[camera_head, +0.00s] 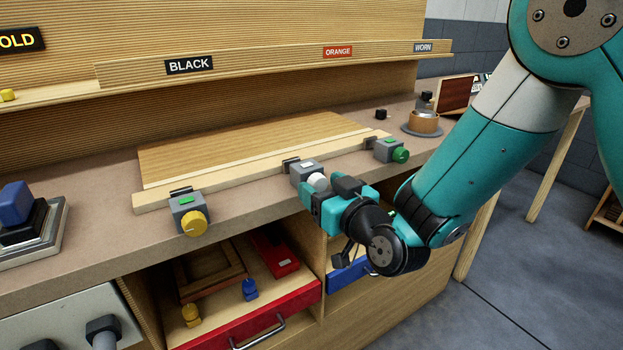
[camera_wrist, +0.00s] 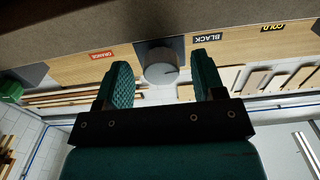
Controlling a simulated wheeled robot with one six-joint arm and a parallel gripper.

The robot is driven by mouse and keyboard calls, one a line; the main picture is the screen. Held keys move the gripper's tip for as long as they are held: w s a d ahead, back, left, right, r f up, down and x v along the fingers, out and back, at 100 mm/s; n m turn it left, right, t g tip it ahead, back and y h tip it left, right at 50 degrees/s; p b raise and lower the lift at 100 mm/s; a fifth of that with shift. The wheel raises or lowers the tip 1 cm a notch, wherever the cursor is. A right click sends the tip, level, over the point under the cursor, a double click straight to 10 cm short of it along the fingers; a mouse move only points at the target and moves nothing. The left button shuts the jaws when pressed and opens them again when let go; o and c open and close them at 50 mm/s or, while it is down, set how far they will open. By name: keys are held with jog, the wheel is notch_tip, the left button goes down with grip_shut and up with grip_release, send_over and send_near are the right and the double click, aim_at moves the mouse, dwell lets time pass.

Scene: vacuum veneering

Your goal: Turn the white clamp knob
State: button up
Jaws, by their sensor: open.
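The white clamp knob (camera_head: 318,181) is on the front of the middle grey clamp (camera_head: 303,168) at the bench's front edge. In the wrist view the knob (camera_wrist: 161,70) looks grey and round, with a thin mark on its face. My gripper (camera_head: 325,192) is in front of this clamp, with its teal fingers at the knob. In the wrist view the gripper (camera_wrist: 164,78) is open, with one finger on each side of the knob and a visible gap to both. How far the fingertips reach along the knob is hard to tell.
A clamp with a yellow knob (camera_head: 194,223) is to the left and one with a green knob (camera_head: 400,155) to the right. The clamps stand along a wooden bar (camera_head: 240,174). Below are an open red drawer (camera_head: 265,322) and a blue drawer (camera_head: 347,277).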

jog(key=c, duration=0.9)
jog(key=shift+m, duration=0.9)
jog(key=shift+c, duration=0.2)
jog(key=o, duration=0.9)
jog(key=shift+o, duration=0.2)
